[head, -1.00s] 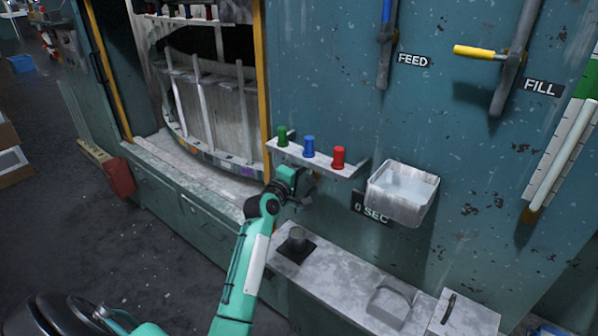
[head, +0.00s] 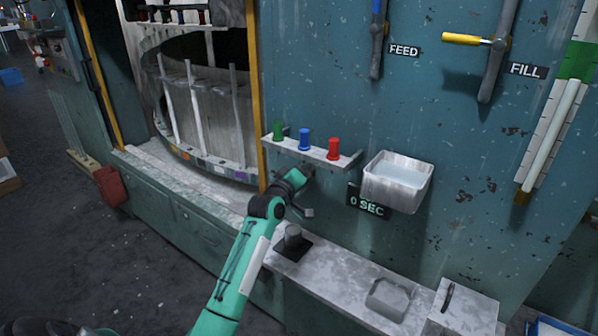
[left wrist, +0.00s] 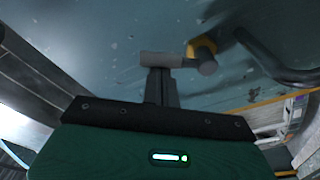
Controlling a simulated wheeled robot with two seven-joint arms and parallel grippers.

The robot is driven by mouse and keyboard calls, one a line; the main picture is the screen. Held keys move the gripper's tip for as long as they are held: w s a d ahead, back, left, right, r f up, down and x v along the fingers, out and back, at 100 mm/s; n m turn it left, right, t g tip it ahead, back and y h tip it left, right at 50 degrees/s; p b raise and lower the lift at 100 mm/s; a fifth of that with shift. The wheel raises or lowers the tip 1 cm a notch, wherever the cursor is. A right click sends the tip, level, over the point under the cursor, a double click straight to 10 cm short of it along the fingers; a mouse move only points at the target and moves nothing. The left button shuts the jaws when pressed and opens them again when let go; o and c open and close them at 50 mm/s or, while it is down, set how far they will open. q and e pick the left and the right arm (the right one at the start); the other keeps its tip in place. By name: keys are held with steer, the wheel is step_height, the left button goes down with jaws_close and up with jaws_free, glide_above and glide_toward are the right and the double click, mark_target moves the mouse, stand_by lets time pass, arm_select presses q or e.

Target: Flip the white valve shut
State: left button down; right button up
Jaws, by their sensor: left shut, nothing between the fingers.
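I cannot make out a white valve in either view. My left gripper (head: 306,212) is in front of the blue-green wall, below the small shelf and above the ledge. It is shut and empty. In the left wrist view its jaws (left wrist: 178,61) show against the wall. The FILL lever (head: 494,60) has a yellow handle pointing left, and the FEED lever (head: 377,45) has a blue handle. A yellow piece (left wrist: 203,46) beside a dark bar shows blurred beyond the jaws; I cannot tell whether they touch. My right gripper is not in view.
Green, blue and red pegs stand on a small shelf (head: 345,162). A liquid-filled basin (head: 385,205) hangs right of it above a 0 SEC sign (head: 368,204). A glazed drum stands at the left.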

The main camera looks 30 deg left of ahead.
arm_select(q)
steer(key=m, duration=0.1)
steer(key=d+f+m+b, duration=0.1)
steer(key=m, duration=0.1)
steer(key=d+m+h+b, duration=0.1)
steer(key=m, duration=0.1)
steer(key=shift+f, duration=0.2)
steer(key=shift+s+d+f+m+t+h+b, duration=0.1)
steer(key=shift+d+f+m+h+b, duration=0.2)
steer(key=shift+m, duration=0.85)
steer(key=shift+w+d+f+m+t+h+b, duration=0.15)
steer(key=shift+f+m+b, duration=0.15)
steer(key=shift+m, duration=0.8)
steer(key=shift+s+d+f+m+t+h+b, duration=0.15)
steer(key=shift+d+f+m+h+b, duration=0.15)
steer(key=shift+m, duration=0.85)
steer(key=shift+f, duration=0.1)
steer(key=s+r, duration=0.2)
steer(key=s, duration=0.7)
steer(key=shift+a+r+b, duration=0.25)
steer(key=shift+a+b, duration=0.1)
steer(key=shift+a, duration=0.05)
